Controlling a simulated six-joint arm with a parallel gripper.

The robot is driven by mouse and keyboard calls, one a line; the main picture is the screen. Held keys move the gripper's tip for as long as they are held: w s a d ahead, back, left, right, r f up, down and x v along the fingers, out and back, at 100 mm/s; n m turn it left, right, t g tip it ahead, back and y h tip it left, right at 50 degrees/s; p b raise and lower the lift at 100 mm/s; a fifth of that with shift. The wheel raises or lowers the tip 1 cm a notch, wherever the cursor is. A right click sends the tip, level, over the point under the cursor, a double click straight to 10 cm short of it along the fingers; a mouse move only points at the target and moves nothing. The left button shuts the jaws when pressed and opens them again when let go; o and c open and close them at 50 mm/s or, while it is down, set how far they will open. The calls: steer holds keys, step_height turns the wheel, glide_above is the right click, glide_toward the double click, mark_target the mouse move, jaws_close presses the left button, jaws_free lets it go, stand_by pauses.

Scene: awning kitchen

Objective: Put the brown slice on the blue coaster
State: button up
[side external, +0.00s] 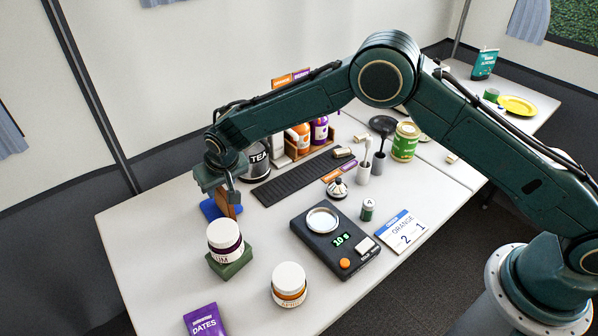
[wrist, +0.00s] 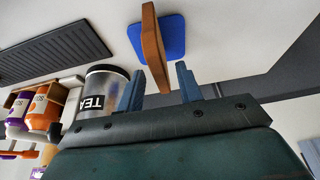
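The brown slice (wrist: 151,40) stands on edge over the blue coaster (wrist: 175,38) in the wrist view. It also shows in the side view (side external: 224,203), upright and slightly tilted, with the coaster (side external: 208,208) around its foot. My gripper (wrist: 160,72) is open, with the slice's near end between its two fingers and a visible gap to the right finger. In the side view my gripper (side external: 226,188) is just above the slice, and one finger partly hides it. I cannot tell whether the slice's lower edge rests fully on the coaster.
A plum jar (side external: 225,236) on a green block (side external: 231,264) stands close in front of the coaster. A TEA canister (side external: 257,158) and a dark ribbed mat (side external: 292,182) are to the right. A kitchen scale (side external: 330,262) and another jar (side external: 289,281) stand farther forward.

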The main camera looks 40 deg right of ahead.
steer(key=v, duration=1)
stand_by(0.5)
steer(key=s+d+r, duration=0.7)
steer(key=d+r, duration=0.2)
steer(key=s+d+r, duration=0.7)
steer(key=d+r, duration=0.2)
steer(key=r, duration=0.1)
steer(key=s+d, duration=0.5)
steer(key=s, duration=0.6)
steer(key=s+d+t, duration=0.1)
steer(key=s+d, duration=0.4)
steer(key=s, duration=0.7)
steer(key=shift+s+f, duration=0.25)
steer(key=shift+s, duration=0.1)
